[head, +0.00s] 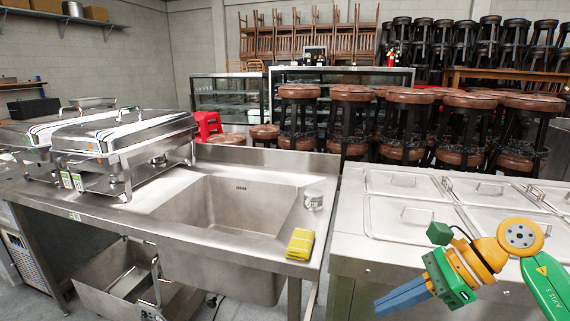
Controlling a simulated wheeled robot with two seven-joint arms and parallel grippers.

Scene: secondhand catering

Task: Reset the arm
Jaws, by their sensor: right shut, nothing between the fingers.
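My right arm enters from the right edge in green and orange. Its gripper (390,300), with blue fingers, is shut and empty. It points left and a little down, in front of the steel counter with lidded pans (405,208). It touches nothing that I can see. My left gripper does not show in this view.
A steel sink (225,205) is left of the right gripper. Chafing dishes (125,155) stand at left. Stacked bar stools (407,125) fill the space behind the counters.

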